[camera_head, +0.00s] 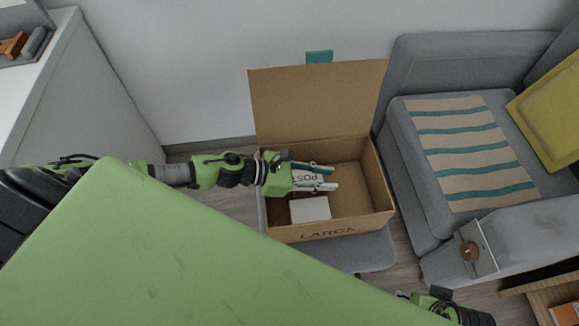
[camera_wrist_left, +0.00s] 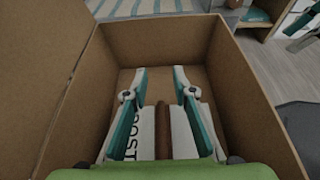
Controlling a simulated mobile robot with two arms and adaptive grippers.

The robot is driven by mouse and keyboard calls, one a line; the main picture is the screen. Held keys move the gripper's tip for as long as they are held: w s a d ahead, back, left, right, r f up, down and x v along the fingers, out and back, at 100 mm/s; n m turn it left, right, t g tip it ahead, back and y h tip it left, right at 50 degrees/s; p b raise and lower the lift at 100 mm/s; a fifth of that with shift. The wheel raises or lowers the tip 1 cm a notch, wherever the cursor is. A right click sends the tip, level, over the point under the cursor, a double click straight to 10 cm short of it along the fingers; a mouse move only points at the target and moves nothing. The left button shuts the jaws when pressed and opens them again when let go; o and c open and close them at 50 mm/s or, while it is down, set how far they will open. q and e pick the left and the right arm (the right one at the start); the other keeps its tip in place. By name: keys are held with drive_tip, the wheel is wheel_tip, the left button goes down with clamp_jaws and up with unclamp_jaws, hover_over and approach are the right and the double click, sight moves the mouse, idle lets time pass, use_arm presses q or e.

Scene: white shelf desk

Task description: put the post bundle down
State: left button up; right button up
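The post bundle (camera_head: 305,178), white with dark "POST" lettering, is inside the open cardboard box (camera_head: 330,233). My left gripper (camera_head: 326,177) reaches into the box from the left, over the bundle. In the left wrist view its two teal and white fingers (camera_wrist_left: 160,78) stand apart, with the lettered white surface (camera_wrist_left: 145,135) low between them. Whether the fingers touch the bundle is hard to tell, and they partly hide it.
The box's back flap (camera_head: 315,97) stands up against the wall side. A grey sofa (camera_head: 425,205) with a striped throw (camera_head: 470,150) stands to the right. The box's right part has free floor.

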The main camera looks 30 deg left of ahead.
use_arm(q)
drive_tip(key=v, duration=1.2)
drive_tip(key=shift+r, duration=0.15)
drive_tip(key=shift+d, duration=0.1)
